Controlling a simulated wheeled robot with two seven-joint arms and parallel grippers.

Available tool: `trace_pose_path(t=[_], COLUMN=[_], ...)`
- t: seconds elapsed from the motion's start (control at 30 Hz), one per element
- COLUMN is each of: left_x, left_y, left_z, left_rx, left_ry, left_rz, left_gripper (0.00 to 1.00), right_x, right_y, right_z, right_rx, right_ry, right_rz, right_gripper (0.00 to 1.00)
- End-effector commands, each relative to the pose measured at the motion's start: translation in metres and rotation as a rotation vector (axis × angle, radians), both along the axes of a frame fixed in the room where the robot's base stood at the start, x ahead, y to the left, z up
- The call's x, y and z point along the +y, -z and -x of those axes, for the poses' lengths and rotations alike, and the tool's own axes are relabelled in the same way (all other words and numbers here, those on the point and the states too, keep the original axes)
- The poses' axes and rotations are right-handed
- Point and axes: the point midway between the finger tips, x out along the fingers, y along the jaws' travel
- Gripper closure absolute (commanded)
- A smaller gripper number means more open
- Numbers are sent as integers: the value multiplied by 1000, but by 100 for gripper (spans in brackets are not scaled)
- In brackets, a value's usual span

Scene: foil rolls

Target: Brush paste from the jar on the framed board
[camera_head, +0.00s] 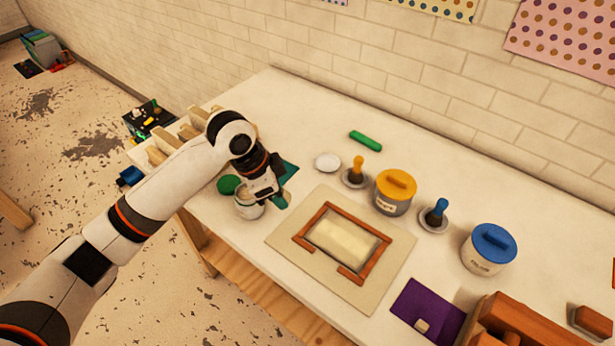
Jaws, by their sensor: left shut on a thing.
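A pale open jar (248,209) stands on the left part of the table, with a green lid (228,185) beside it. My left gripper (266,194) is right over the jar's right side, pointing down. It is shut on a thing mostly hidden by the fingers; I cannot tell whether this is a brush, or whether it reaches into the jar. The framed board (287,241) lies flat to the right of the jar. Its red-brown frame (367,276) has gaps and surrounds a pale cream panel (342,240). My right gripper is not in view.
A yellow-lidded jar (394,202) and blue-lidded jar (487,257) stand behind the board. A green cylinder (365,141) and white disc (327,162) lie farther back. A purple mat (425,306) is front right.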

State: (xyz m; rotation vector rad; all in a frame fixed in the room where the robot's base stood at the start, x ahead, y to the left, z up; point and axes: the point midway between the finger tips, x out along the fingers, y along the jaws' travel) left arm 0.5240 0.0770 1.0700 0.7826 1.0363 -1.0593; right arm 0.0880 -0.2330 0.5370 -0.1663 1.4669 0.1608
Motion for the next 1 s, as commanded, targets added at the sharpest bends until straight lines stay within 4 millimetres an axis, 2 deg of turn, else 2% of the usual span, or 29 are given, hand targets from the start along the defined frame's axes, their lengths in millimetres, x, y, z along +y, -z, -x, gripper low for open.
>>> trace_pose_path(t=[0.03,0.2,0.4,0.57,1.0], left_x=[-13,-46,-66,-70,-69], left_y=[-5,-4,-2,5,48], left_z=[-4,-14,-18,-18,-18], left_rx=[-6,-38,-59,-64,-65], left_ry=[106,441,654,698,697], left_rz=[-1,-4,-1,-1,-2], left_gripper=[91,91,91,91,91], right_x=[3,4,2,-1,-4], right_y=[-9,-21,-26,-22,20], right_z=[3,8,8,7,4], right_rx=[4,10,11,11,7], right_ry=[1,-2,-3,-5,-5], right_rz=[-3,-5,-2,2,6], right_gripper=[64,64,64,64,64])
